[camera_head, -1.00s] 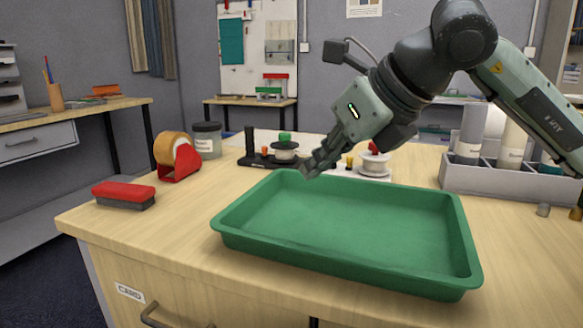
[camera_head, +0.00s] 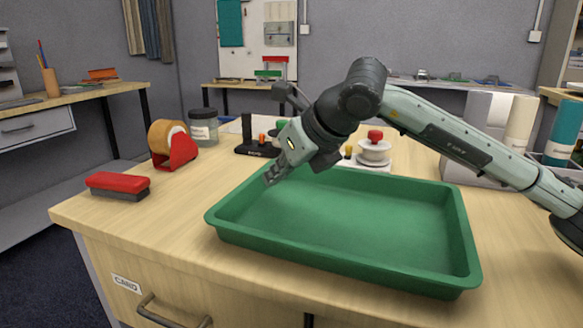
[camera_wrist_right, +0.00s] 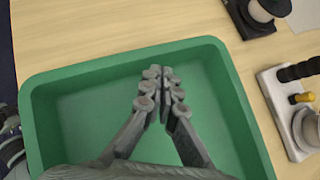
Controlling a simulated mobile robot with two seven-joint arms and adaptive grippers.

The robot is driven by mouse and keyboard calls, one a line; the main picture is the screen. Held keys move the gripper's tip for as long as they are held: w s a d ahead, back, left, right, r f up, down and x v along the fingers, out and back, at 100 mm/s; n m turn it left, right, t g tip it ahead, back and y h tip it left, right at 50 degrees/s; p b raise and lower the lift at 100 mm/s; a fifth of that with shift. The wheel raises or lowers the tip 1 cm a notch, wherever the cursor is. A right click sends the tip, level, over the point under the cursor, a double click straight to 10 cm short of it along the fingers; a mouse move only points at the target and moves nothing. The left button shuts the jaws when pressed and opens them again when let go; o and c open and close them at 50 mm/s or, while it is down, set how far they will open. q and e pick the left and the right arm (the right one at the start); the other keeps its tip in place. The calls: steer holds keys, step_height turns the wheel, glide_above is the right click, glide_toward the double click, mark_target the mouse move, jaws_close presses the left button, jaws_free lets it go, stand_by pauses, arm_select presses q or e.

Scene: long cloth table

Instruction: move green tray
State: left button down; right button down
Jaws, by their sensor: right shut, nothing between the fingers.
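The green tray (camera_head: 350,268) is a shallow, empty rectangular tray lying flat on the wooden table near its front edge. My right gripper (camera_head: 270,178) is over the tray's far left part in the head view, pointing down and left, with its fingers shut and nothing between them. In the right wrist view the closed fingertips (camera_wrist_right: 162,74) show above the floor of the tray (camera_wrist_right: 85,118), near one of its rims. I cannot tell how high they are above it.
Left of the tray are a red tape dispenser (camera_head: 173,147) and a red-topped eraser (camera_head: 118,185). A grey organizer (camera_head: 462,168) with rolls stands at the right.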

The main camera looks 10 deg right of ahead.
arm_select(q)
steer(key=shift+f, duration=0.4)
arm_select(e)
steer(key=shift+w+a, duration=0.3)
steer(key=shift+w, duration=0.3)
